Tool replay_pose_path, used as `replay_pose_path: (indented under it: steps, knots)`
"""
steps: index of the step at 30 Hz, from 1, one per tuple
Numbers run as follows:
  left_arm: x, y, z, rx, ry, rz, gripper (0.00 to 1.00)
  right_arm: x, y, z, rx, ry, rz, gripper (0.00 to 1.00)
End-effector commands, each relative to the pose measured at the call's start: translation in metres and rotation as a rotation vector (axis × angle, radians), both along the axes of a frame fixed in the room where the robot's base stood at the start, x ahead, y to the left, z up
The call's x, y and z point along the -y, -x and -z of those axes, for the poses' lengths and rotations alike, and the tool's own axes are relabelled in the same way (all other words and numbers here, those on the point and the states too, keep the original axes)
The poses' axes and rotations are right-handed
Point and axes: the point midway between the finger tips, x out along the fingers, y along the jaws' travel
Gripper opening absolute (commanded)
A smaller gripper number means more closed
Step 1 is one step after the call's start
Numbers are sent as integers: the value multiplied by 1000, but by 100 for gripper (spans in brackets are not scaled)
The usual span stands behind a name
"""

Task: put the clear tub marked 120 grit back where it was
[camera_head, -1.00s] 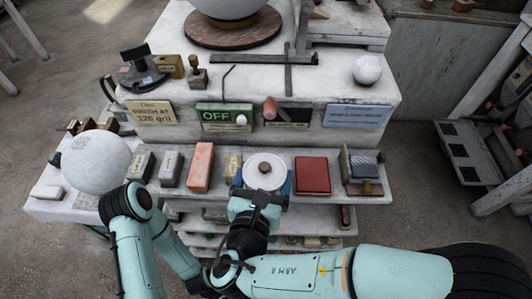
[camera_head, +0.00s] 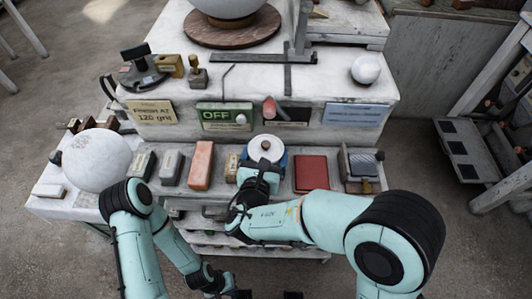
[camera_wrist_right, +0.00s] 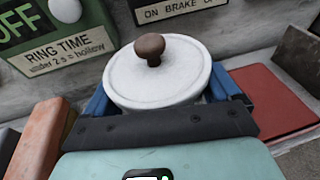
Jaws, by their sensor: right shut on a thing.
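A round white-lidded tub with a brown knob (camera_head: 265,147) is in my right gripper (camera_head: 260,165). In the right wrist view the lid of the tub (camera_wrist_right: 158,72) faces up, and the blue fingers of my right gripper (camera_wrist_right: 165,105) are on either side of it. Its side and any 120 grit marking are hidden. It is upright, in front of the signs at the back of the ledge; I cannot tell whether it touches the ledge. My left gripper (camera_head: 222,288) is low at the bottom edge, partly cut off, away from the ledge things.
On the ledge, an orange block (camera_head: 201,165) and a small tan box (camera_head: 232,168) are left of the tub. A dark red slab (camera_head: 311,173) and a grey block holder (camera_head: 361,166) are right. A green OFF sign (camera_head: 224,115) is behind. A large white sphere (camera_head: 96,160) stands left.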

Motion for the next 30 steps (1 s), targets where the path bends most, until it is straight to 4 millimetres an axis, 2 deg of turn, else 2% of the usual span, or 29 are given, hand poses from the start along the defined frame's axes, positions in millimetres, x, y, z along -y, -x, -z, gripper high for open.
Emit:
replay_pose_path:
  steps: [13,14,15,24,30]
  knots:
    - [0,1,3,-1,0,0,0,0,-2,6,2,-1,1,49]
    - [0,1,2,-1,0,0,0,0,-2,6,1,-1,1,96]
    - [0,1,2,-1,0,0,0,0,-3,6,1,-1,1,100]
    - [0,-2,-5,3,0,0,0,0,-3,-1,2,0,1,100]
    - [0,2,5,-2,0,0,0,-7,32,-4,2,-2,-4,100]
